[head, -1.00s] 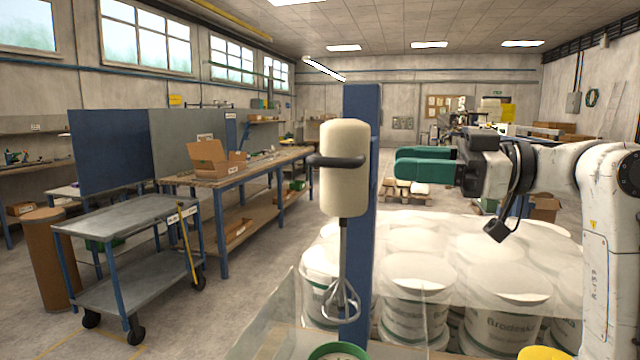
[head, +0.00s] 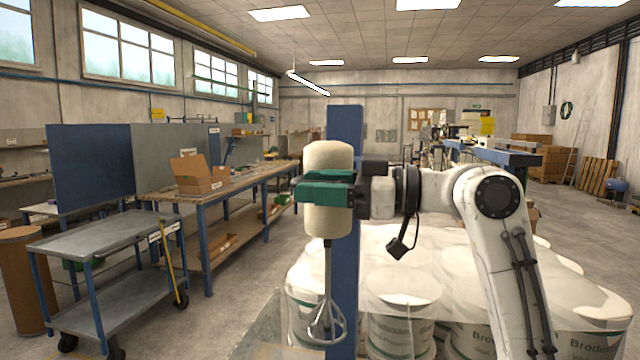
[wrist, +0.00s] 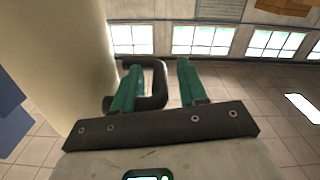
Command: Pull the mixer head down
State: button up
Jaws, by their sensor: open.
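The cream mixer head (head: 328,157) is in front of a blue post (head: 345,122), with a wire whisk (head: 327,318) hanging below it. My gripper (head: 304,190) is open in front of the mixer head at the height of its handle, which is mostly hidden there by the green fingers. In the wrist view, the dark looped handle (wrist: 161,84) juts out from the mixer head (wrist: 75,60). The outer bar of the handle lies between my two open fingers (wrist: 157,70). I cannot tell whether either finger touches it.
A grey trolley (head: 100,240) and a long workbench (head: 230,180) are on the left. Open floor lies between the workbench and the mixer.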

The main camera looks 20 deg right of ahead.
jog(key=shift+c, duration=0.2)
grip_shut()
dwell(0.5)
